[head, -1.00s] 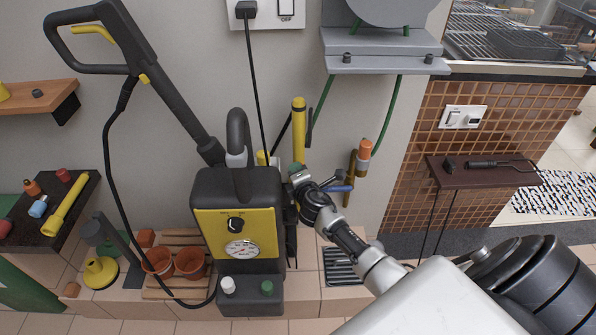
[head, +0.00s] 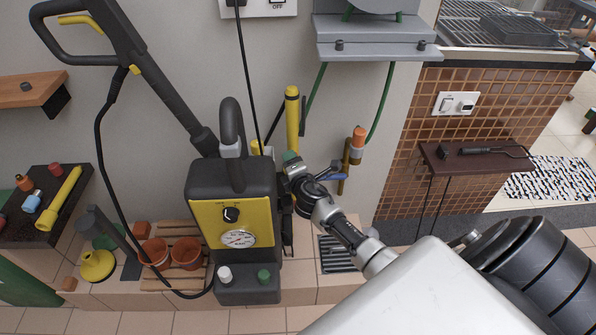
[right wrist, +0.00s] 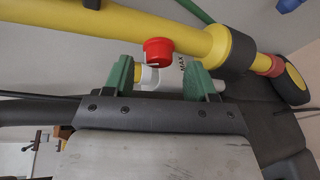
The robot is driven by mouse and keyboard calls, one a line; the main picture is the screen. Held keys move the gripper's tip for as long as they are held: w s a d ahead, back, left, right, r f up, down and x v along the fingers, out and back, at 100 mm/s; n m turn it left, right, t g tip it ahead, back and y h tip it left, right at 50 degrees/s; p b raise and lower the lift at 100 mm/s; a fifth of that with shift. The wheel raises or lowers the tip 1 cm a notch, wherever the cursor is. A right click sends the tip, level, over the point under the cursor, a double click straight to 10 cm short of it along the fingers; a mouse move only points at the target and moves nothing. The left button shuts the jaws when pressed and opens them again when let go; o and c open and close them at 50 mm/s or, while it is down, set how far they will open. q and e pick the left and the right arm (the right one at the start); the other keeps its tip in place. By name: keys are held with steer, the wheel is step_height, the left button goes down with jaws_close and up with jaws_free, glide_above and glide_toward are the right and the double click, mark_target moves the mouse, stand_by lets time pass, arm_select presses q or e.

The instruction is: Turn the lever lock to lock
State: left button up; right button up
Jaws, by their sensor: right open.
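A blue part also shows at the top right of the right wrist view (right wrist: 288,5). I cannot tell for sure which part is the lever lock. My right gripper (head: 292,160) is beside the pressure washer, left of the blue lever. In the right wrist view its green fingertips (right wrist: 158,80) are apart, with a red cap (right wrist: 158,50) and a white part marked MAX (right wrist: 168,75) just beyond and between them. My left gripper is not in view.
The pressure washer (head: 232,210) stands close left of my right gripper. A yellow tube (head: 292,118) stands upright behind it and crosses the right wrist view (right wrist: 120,32). A grey wall shelf (head: 375,50) is above, with green hoses (head: 384,105) hanging. Terracotta pots (head: 187,253) are left.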

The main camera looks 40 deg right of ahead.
steer(key=v, duration=0.9)
steer(key=shift+s+p, duration=0.35)
steer(key=shift+p, duration=0.1)
steer(key=shift+a, duration=0.1)
